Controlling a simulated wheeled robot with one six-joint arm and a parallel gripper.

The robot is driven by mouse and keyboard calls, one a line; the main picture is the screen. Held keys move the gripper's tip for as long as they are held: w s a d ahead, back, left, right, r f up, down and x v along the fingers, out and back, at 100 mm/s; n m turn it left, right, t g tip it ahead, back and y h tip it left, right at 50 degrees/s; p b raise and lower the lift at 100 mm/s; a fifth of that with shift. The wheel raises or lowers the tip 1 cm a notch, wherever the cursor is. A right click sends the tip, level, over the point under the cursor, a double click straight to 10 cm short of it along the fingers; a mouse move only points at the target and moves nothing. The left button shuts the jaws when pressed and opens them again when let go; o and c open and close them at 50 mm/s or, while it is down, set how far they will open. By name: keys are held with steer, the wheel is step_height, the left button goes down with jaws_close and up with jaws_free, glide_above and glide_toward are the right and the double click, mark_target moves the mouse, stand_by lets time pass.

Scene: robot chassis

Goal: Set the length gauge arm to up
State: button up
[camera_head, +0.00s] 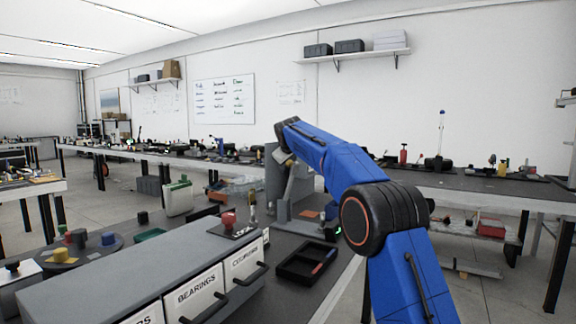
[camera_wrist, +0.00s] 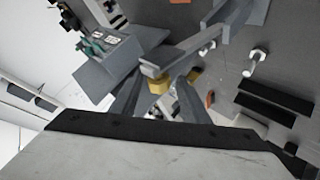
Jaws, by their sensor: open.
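A grey fixture, which looks like the length gauge (camera_head: 274,178), stands on the dark bench beyond the drawer unit. A slanted light-grey bar, probably its arm (camera_head: 291,186), leans in front of its upright plate. In the wrist view a long grey bar (camera_wrist: 205,39) runs up to the right, just beyond my fingertips; I cannot tell surely whether it is the same arm. My gripper (camera_wrist: 160,85) is open, its two grey fingers apart. A small yellow piece (camera_wrist: 158,86) shows between the fingers, and I cannot tell its depth. In the head view my wrist hides most of the gripper.
A grey drawer unit (camera_head: 150,272) with a red knob (camera_head: 229,218) on top stands in front. A black tray (camera_head: 306,262) lies right of it. A long bench (camera_head: 500,190) with small parts runs along the wall.

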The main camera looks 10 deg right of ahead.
steer(key=v, duration=1.6)
steer(key=shift+s+r, duration=0.2)
steer(key=shift+s, duration=0.05)
